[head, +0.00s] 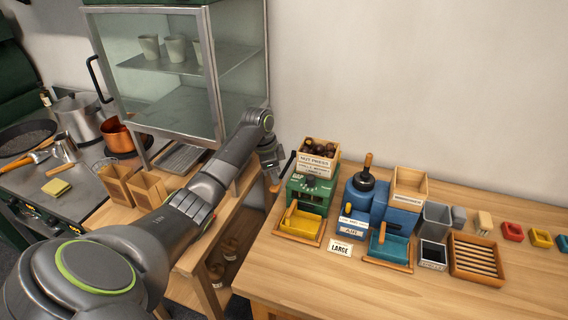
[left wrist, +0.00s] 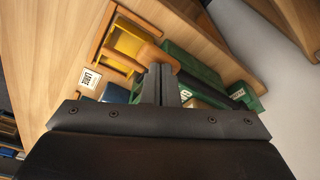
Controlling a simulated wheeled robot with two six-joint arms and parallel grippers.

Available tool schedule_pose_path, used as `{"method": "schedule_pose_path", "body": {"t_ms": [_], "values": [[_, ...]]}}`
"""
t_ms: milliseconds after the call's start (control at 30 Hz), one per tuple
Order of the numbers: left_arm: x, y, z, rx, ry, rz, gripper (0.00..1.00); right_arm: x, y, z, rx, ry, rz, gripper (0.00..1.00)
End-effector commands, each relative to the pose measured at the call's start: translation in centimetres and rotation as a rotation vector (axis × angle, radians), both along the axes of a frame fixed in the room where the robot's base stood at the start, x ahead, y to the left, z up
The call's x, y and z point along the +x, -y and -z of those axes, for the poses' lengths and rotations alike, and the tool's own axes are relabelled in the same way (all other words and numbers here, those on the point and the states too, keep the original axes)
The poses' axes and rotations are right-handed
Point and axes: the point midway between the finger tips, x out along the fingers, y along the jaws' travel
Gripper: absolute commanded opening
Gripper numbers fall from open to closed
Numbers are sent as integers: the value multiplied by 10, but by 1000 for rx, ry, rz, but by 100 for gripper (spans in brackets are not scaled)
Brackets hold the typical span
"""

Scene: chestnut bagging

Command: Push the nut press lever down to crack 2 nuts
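The green nut press (head: 311,190) stands at the left end of the wooden table, under a wooden box of nuts (head: 318,152) labelled NUT PRESS. Its dark lever (head: 290,164) is on its left side and slants down to the left, ending in a brown grip (head: 276,187). My left gripper (head: 271,168) is just above this grip, pointing down. In the left wrist view its fingers (left wrist: 161,70) are together with nothing seen between them. The brown grip (left wrist: 153,54) shows right at the fingertips; whether they touch it I cannot tell. My right gripper is not in view.
A yellow tray (head: 302,224) sits in front of the press. A blue machine (head: 365,200) with a teal tray (head: 389,246) stands to its right. A glass cabinet (head: 180,70) is behind my left arm. The table front (head: 400,295) is clear.

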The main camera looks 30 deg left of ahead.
Motion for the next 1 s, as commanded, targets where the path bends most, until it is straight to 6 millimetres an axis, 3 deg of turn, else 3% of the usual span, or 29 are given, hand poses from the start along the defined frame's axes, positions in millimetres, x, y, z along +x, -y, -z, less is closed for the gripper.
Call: {"method": "schedule_pose_path", "body": {"t_ms": [433,733,1000], "values": [[-2,0,9,-1,-4,0,0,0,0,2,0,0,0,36],[-6,1,28,-1,-6,-1,0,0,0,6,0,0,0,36],[-5,1,29,-1,-5,-1,0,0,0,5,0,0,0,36]]}}
